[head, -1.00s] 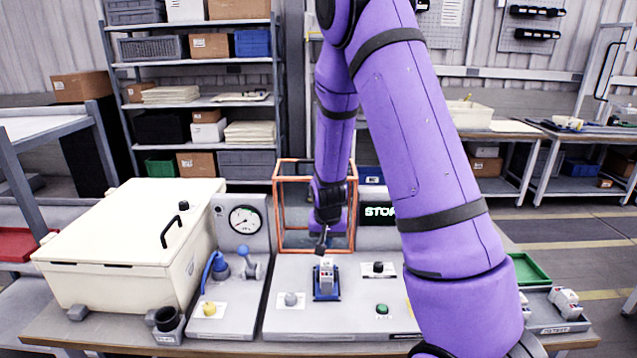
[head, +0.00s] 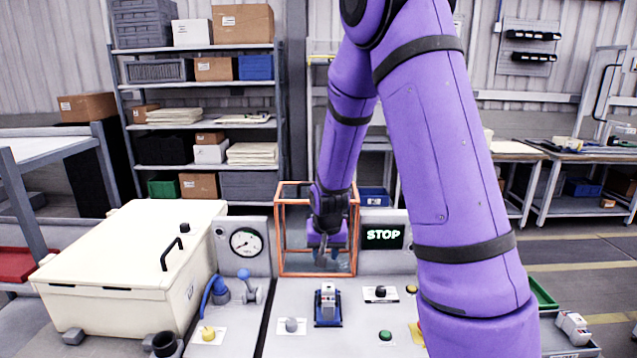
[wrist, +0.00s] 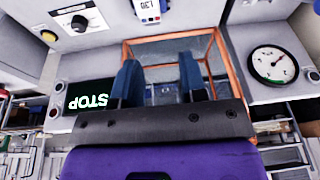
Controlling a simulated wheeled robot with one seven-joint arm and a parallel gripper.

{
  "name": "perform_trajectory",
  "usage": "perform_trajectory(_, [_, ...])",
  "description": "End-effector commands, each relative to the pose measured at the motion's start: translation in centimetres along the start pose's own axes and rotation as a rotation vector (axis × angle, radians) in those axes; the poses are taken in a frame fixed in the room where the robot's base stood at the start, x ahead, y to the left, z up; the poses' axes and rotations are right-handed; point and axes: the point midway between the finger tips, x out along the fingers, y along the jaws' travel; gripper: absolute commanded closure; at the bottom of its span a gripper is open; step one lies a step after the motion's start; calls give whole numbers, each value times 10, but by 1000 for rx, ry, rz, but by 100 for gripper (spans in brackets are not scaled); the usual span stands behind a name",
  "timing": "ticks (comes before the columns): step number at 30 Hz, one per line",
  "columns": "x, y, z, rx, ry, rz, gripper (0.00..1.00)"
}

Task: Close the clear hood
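The clear hood (head: 281,243) is a see-through box with orange edges. It stands raised behind the blue fixture (head: 327,321), which holds a white and grey part (head: 327,299). In the wrist view, the hood's orange frame (wrist: 170,36) shows around and beyond my fingers. My gripper (head: 326,260) overlaps the lower part of the hood in the head view. Whether it touches the hood or is inside it, I cannot tell. Its two blue fingers (wrist: 160,82) are apart with nothing visible between them.
A cream chest (head: 120,262) with a black handle stands left. A dial gauge (head: 246,242) is left of the hood and a lit STOP display (head: 383,236) right of it. Black and green knobs (head: 385,335) sit on the front panel. My arm hides much of the right side.

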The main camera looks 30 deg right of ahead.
Motion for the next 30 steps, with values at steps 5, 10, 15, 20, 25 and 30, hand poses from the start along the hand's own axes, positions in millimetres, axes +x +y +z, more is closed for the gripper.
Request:
perform_trajectory(5, [-63,-11,10,-58,20,-51,61])
perform_trajectory(10, [-117,-16,27,-119,36,-89,61])
perform_trajectory(15, [-166,-16,50,-185,55,-120,61])
perform_trajectory(20, [-209,-12,75,-251,77,-143,61])
perform_trajectory(25, [-245,-6,101,-318,99,-157,61])
perform_trajectory(30, [-266,-1,117,-369,113,-162,61])
